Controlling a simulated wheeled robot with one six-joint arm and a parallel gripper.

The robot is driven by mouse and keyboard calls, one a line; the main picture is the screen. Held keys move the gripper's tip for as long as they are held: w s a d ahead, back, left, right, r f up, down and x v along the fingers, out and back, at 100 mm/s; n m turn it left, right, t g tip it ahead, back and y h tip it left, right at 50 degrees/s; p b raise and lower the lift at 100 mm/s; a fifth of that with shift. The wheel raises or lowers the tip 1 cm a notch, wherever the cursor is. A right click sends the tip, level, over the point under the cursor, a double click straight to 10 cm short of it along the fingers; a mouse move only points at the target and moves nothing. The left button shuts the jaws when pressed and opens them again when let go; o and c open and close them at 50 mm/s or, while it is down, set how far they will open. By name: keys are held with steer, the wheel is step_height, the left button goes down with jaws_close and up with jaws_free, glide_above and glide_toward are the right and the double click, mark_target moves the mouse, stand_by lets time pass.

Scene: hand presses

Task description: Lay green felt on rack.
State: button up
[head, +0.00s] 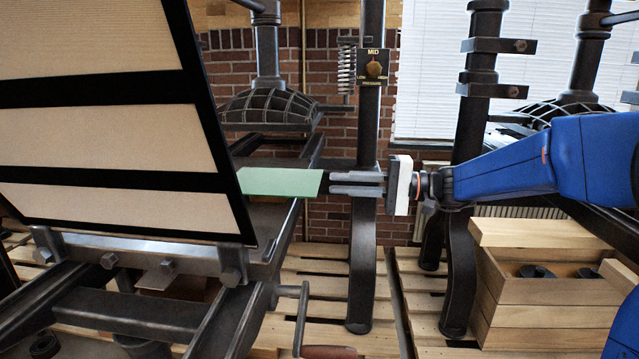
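The green felt (280,182) is a thin flat sheet held out level at the middle of the head view. My gripper (332,183) comes in from the right on my blue arm. Its two grey fingers meet the right edge of the felt and appear shut on it. The felt's left end passes close to or behind the edge of a large tilted panel. A dark flat frame with rails (268,222) lies below and behind the felt. I cannot tell whether the felt touches it, or which part is the rack.
The tilted panel (105,138), cream with black bars, fills the left. Dark press columns (363,250) stand behind my gripper. A pressure dial (374,68) is on one column. A wooden crate (545,292) sits at lower right on pallets. A lever handle (328,351) juts out at the bottom.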

steer(key=shift+a, duration=2.35)
jaws_close()
step_height(320, 180, up, 3)
steer(key=shift+d, duration=0.1)
steer(key=d+r, duration=0.3)
steer(key=d, duration=0.3)
steer(key=shift+d, duration=0.4)
steer(key=shift+s, duration=0.1)
